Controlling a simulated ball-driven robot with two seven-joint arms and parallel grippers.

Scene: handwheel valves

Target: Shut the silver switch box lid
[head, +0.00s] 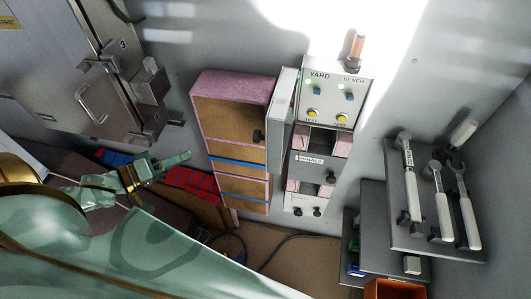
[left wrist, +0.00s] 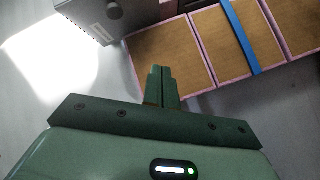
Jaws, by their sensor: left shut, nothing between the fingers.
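The silver switch box (head: 336,92) is on the wall right of centre in the head view, its face marked YARD and BENCH, with switches and yellow buttons exposed. Its lid (head: 282,108) stands open, swung out to the left, seen nearly edge-on, with a black knob (head: 258,136) on it. In the left wrist view a grey panel with a dark knob, which looks like the lid (left wrist: 92,22), shows at the top left. My left gripper (head: 188,156) is shut and empty, left of the lid and apart from it; its fingers show in the left wrist view (left wrist: 162,70). My right gripper is not in view.
A brown, pink-edged stack (head: 228,122) with blue bands stands between my left gripper and the switch box. Small drawers (head: 308,200) sit below the box. A grey board with wrenches (head: 440,205) is at the right. A steel cabinet (head: 75,75) is at the upper left.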

